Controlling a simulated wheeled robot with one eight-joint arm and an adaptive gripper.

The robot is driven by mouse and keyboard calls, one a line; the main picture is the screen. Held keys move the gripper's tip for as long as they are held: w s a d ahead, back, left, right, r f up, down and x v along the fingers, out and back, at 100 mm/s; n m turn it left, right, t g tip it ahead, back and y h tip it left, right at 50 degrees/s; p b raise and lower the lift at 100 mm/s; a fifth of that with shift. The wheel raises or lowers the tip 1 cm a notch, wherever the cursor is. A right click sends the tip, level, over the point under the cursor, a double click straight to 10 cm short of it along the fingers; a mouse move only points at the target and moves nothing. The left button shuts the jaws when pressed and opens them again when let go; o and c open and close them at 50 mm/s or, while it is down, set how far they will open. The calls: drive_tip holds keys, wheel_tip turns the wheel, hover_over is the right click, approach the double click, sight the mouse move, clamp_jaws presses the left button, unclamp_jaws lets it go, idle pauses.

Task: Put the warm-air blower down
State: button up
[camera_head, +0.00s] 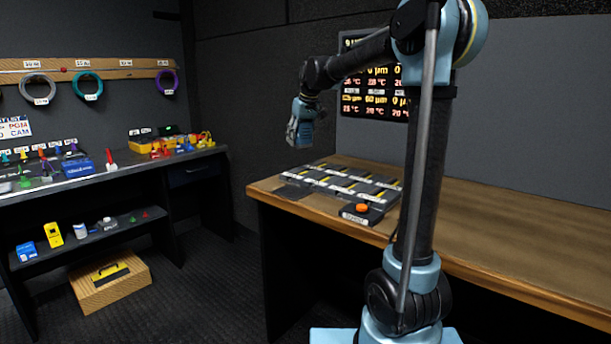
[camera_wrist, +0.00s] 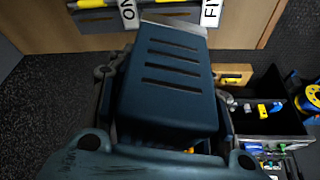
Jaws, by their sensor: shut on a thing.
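The warm-air blower (camera_wrist: 170,75) shows in the wrist view as a dark blue body with several dark slots and a grey far end. My gripper (camera_wrist: 165,105) is shut on it, with a finger along each side. In the head view my gripper (camera_head: 300,132) hangs in the air, fingers down, to the left of and above the wooden table (camera_head: 480,225). The blower cannot be clearly told apart from the gripper in that view. Nothing shows under the blower as support.
A mat with labelled, yellow-striped slots (camera_head: 345,186) lies at the table's left end, beside a box with an orange button (camera_head: 361,212). A dark workbench (camera_head: 130,165) with tools and a shelf stands at the left. Open floor (camera_head: 205,275) lies between.

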sight(309, 136)
drive_tip(key=n, duration=0.3)
drive_tip(key=shift+s+d+r+g+y, duration=0.1)
drive_tip(key=shift+s+r+g+y, duration=0.05)
drive_tip(key=shift+s+g+y, duration=0.2)
drive_tip(key=shift+n, duration=0.3)
drive_tip(key=shift+f, duration=5)
drive_tip(key=shift+f, duration=0.15)
drive_tip(key=o, duration=1.5)
drive_tip(key=v, duration=1.2)
drive_tip(key=shift+w+d, duration=0.1)
